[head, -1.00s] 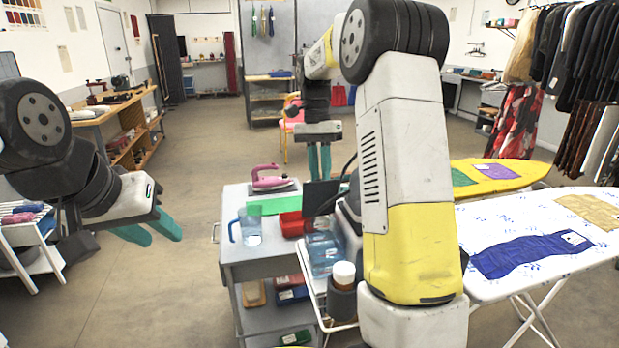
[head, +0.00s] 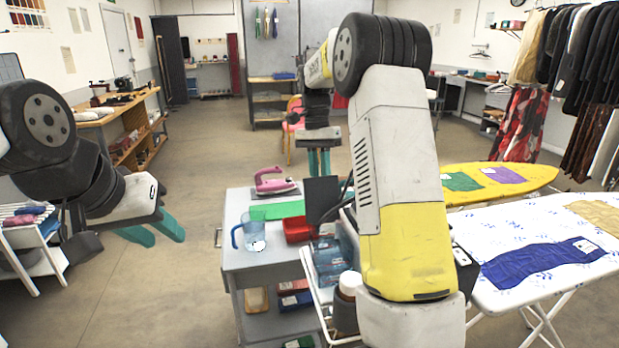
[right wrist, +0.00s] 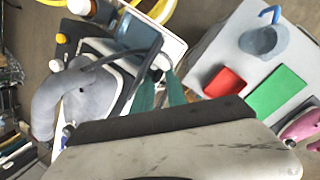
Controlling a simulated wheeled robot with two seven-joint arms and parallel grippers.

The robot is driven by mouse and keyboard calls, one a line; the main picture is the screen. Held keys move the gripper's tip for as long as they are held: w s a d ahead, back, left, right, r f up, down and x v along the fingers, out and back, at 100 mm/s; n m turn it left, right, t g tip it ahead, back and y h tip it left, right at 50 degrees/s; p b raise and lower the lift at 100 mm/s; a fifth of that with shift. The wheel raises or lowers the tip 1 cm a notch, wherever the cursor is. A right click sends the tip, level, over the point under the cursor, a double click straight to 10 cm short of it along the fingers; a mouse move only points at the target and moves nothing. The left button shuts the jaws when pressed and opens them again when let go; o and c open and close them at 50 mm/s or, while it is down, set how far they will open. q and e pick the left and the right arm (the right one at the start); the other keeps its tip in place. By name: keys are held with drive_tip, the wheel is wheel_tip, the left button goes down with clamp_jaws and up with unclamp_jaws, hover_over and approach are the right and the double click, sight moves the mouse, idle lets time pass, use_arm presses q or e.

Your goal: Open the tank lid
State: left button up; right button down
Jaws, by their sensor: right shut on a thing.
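A dark flat panel, which looks like the tank lid (head: 322,197), stands steeply raised just below the fingertips of my right gripper (head: 319,172) in the head view. The right gripper is shut on it, though the grip itself is unclear. The right wrist view shows its teal fingers (right wrist: 160,92) beside a pale appliance with a thick grey hose (right wrist: 45,105). Most of the appliance and the tank's inside are hidden behind my right arm in the head view. My left gripper (head: 154,234) is open and empty over the floor at left.
A white rack with blue containers (head: 332,258) stands close by. Ironing boards (head: 545,235) stand at right.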

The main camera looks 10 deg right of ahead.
drive_tip(key=shift+a+f, duration=0.65)
drive_tip(key=shift+f, duration=0.05)
drive_tip(key=c, duration=1.6)
unclamp_jaws()
drive_tip(key=shift+w, duration=0.1)
drive_tip(key=shift+c, duration=0.2)
drive_tip(key=o, duration=0.3)
drive_tip(key=shift+w+a, duration=0.15)
drive_tip(key=shift+o, duration=0.2)
drive_tip(key=shift+d, duration=0.45)
drive_tip(key=v, duration=0.9)
drive_tip(key=shift+s+r, duration=0.1)
drive_tip(key=shift+s, duration=0.1)
